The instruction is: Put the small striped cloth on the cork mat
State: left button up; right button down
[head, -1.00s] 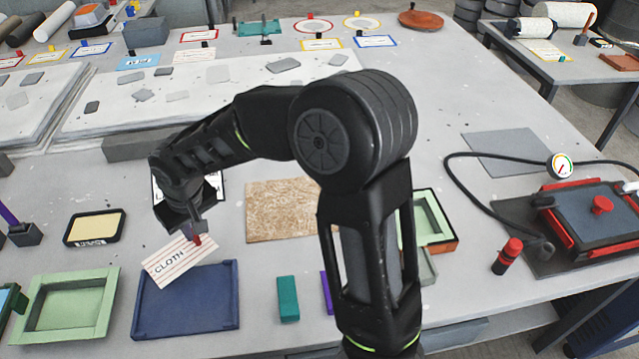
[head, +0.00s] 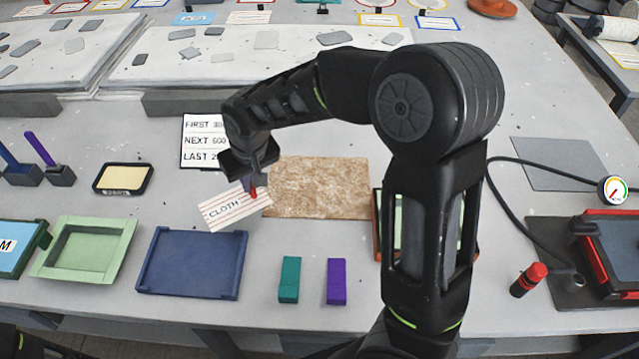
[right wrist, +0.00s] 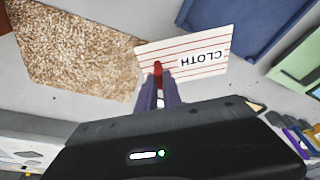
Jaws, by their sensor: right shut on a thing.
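The small striped cloth (head: 234,208) is white with red lines and the word CLOTH. My right gripper (head: 252,190) is shut on it at a red tab, and the cloth appears tilted in the head view. In the right wrist view the cloth (right wrist: 200,58) reaches out beyond the fingertips (right wrist: 158,80). The cork mat (head: 325,190) is a speckled brown rectangle just right of the cloth. The cloth's right end is at the mat's left edge in the picture; I cannot tell its height. The mat (right wrist: 70,50) also shows in the right wrist view. My left gripper is out of view.
A navy tray (head: 190,262) lies in front of the cloth, with a green tray (head: 85,250) to its left. A lettered card (head: 203,140) lies behind the gripper. Teal (head: 289,280) and purple (head: 337,281) blocks stand before the mat. The mat's top is bare.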

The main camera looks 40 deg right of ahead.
jog(key=s+d+r+m+p, duration=0.1)
jog(key=s+d+m+p, duration=0.1)
jog(key=d, duration=0.7)
jog(key=s+d+r+m+h+p, duration=0.1)
jog(key=s+d+r+m+p, duration=0.1)
jog(key=d, duration=0.8)
jog(key=s+m+p, duration=0.1)
jog(key=s+m, duration=0.1)
jog(key=m, duration=0.1)
jog(key=shift+g+h, duration=0.3)
jog(key=shift+g, duration=0.1)
jog(key=shift+d, duration=0.1)
jog(key=x, duration=0.1)
jog(key=b+x, duration=0.1)
jog(key=x, duration=0.1)
jog(key=s+b+x, duration=0.1)
jog(key=shift+w+a+f, duration=0.1)
jog(key=shift+a+f, duration=0.2)
jog(key=shift+f, duration=0.15)
jog(key=b+x, duration=0.2)
jog(key=x, duration=0.1)
jog(key=s+b+x, duration=0.1)
jog(key=x, duration=0.1)
jog(key=shift+a+f+b, duration=0.15)
jog(key=shift+a+b, duration=0.15)
